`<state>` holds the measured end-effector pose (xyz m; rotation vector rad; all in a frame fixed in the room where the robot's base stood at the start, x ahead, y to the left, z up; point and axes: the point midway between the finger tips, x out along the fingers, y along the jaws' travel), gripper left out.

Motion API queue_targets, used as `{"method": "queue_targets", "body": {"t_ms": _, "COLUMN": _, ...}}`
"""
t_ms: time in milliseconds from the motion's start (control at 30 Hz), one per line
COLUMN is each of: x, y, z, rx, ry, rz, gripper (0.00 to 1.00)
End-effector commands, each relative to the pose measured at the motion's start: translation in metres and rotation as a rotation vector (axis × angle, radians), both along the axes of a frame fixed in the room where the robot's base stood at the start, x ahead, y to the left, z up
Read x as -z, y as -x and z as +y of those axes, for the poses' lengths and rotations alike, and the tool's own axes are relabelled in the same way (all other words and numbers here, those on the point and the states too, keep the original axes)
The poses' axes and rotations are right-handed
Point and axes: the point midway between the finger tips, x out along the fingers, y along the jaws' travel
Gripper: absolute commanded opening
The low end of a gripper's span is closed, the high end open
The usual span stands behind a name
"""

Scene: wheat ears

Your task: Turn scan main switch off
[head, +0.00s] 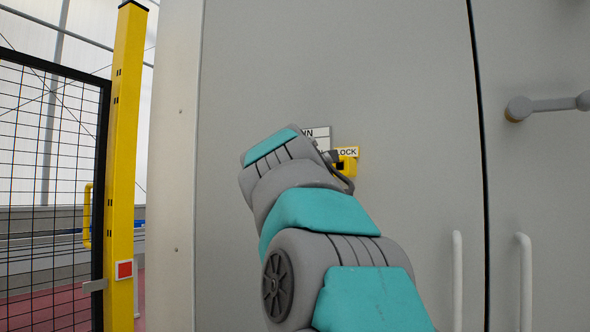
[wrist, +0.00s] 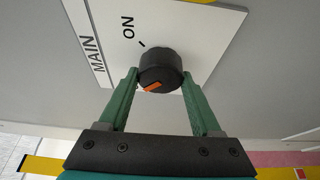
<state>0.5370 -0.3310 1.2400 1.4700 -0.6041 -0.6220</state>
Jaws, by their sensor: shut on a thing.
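The main switch (wrist: 161,68) is a round black knob with an orange mark on its face, on a white plate (wrist: 205,52) with the words MAIN and ON. In the wrist view my gripper (wrist: 161,80) has its two green fingers shut on the knob's sides. The orange mark points down-left to up-right in that picture, not straight at the tick beside ON. In the head view my arm hides the knob and the gripper; only the top and right edge of the plate (head: 322,132) show.
The plate is on a grey cabinet (head: 400,80). A yellow lock piece (head: 349,163) with a LOCK label (head: 347,152) sits right beside my wrist. White handles (head: 457,280) and a grey lever (head: 548,105) stick out at right. A yellow post (head: 122,150) and mesh fence (head: 45,180) stand at left.

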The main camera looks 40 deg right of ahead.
Motion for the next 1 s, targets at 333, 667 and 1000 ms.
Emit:
{"method": "queue_targets", "body": {"t_ms": 333, "x": 0.001, "y": -0.001, "z": 0.000, "rx": -0.001, "ry": -0.001, "rz": 0.001, "gripper": 0.76}}
{"method": "queue_targets", "body": {"t_ms": 667, "x": 0.000, "y": 0.000, "z": 0.000, "rx": 0.000, "ry": -0.001, "rz": 0.000, "gripper": 0.95}}
{"method": "queue_targets", "body": {"t_ms": 1000, "x": 0.000, "y": 0.011, "z": 0.009, "rx": 0.000, "ry": -0.001, "rz": -0.004, "gripper": 0.95}}
